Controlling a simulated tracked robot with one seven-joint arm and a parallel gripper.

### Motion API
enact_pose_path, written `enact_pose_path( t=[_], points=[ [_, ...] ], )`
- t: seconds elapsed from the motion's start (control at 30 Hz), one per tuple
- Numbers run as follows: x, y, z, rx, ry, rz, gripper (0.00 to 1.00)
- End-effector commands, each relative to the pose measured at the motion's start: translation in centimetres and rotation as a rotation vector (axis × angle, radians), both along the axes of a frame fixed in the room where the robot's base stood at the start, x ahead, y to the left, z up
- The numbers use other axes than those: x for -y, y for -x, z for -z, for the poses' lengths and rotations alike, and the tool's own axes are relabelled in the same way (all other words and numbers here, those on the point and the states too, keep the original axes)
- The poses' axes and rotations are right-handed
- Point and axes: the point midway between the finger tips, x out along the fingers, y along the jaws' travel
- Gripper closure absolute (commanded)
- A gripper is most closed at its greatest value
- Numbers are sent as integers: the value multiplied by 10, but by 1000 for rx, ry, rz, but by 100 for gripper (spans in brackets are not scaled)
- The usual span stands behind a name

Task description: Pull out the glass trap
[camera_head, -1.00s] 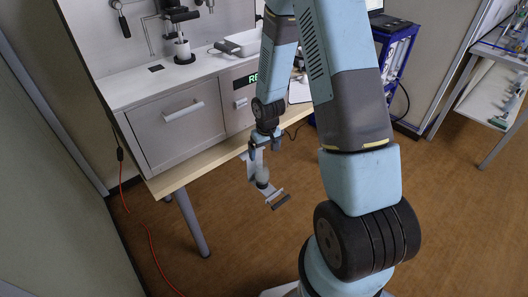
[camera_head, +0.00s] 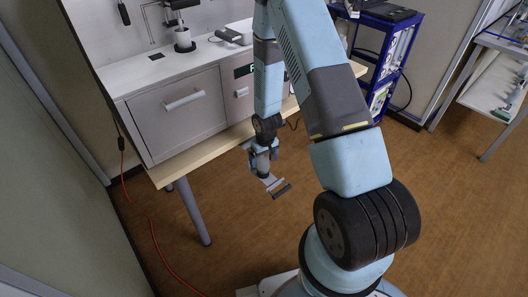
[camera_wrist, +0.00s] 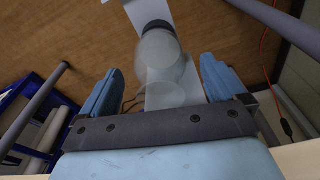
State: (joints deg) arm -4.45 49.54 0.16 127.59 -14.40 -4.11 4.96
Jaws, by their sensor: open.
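The glass trap (camera_wrist: 160,62) is a clear, rounded vessel, seen in the wrist view between my two fingers. It sits against a pale flat bracket (camera_wrist: 160,97) with a dark band at its far end. In the head view the trap (camera_head: 263,168) is small and partly covered by my gripper. A plate with a dark bar (camera_head: 281,191) shows just below it. My gripper (camera_head: 262,160) is open, with a finger (camera_wrist: 105,92) on the left of the trap and one (camera_wrist: 217,78) on the right. Gaps show on both sides, and I cannot tell if either finger touches it.
A white analyser cabinet (camera_head: 180,115) with handled drawers stands on a wooden-edged table (camera_head: 205,155) at the left. A blue shelf rack (camera_head: 385,50) is behind at the right. A red cable (camera_head: 148,225) hangs at the left. The brown floor (camera_head: 450,200) is clear.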

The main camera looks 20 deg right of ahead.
Motion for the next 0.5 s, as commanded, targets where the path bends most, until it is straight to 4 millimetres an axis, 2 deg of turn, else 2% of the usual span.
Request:
enact_pose_path(
  t=[0.2,0.5],
  points=[
    [-1,-3,24,-1,0,1,3],
    [-1,-4,35,-1,0,1,3]
  ],
)
